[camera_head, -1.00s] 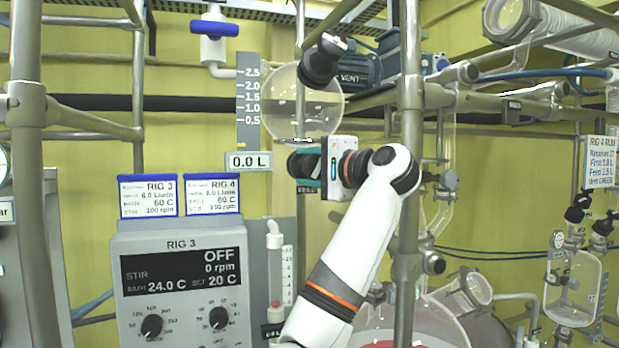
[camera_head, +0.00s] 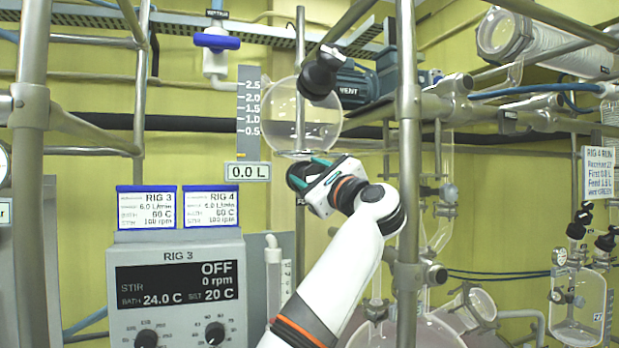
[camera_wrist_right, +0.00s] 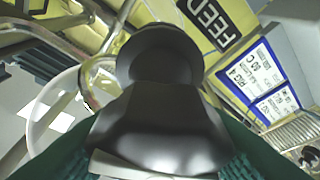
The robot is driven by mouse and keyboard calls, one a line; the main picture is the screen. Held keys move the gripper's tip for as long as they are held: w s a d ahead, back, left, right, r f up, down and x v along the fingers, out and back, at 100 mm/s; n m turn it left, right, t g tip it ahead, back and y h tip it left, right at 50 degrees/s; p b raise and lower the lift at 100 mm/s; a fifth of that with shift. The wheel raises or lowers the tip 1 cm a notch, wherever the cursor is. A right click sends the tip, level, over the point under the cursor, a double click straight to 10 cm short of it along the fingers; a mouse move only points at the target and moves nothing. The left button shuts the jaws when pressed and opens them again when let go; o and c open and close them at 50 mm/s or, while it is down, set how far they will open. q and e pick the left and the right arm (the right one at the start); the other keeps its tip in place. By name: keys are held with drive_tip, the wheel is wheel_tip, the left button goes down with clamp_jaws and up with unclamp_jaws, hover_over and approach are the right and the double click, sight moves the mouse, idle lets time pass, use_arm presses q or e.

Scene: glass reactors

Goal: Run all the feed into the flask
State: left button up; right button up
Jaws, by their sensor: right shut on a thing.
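A round glass feed vessel (camera_head: 284,112) hangs at upper centre beside a grey scale (camera_head: 249,112). I cannot tell a liquid level in it. My right gripper (camera_head: 308,172), with green-edged fingers, is just below the vessel, tilted. It is shut on a black valve handle (camera_wrist_right: 170,115), which fills the middle of the right wrist view and is mostly hidden in the head view. A sign under the scale (camera_head: 247,171) reads 0.0 L. A large glass flask (camera_head: 418,334) shows only its top at the bottom edge. My left gripper is not in view.
A grey RIG 3 control box (camera_head: 178,290) reads OFF, 0 rpm and 24.0 C. A steel upright (camera_head: 408,180) stands just right of my arm. A black vent knob (camera_head: 320,75) sits above the gripper. A blue-handled valve (camera_head: 216,42) is at upper left.

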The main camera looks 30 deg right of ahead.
drive_tip(key=shift+m+h, duration=0.4)
drive_tip(key=shift+m, duration=0.6)
drive_tip(key=o, duration=1)
drive_tip(key=shift+s, duration=0.1)
drive_tip(key=shift+s+f+b, duration=0.2)
drive_tip(key=shift+s+b, duration=0.1)
drive_tip(key=b+v, duration=0.4)
drive_tip(key=v, duration=0.7)
drive_tip(key=shift+f+b, duration=0.2)
drive_tip(key=shift+b, duration=0.2)
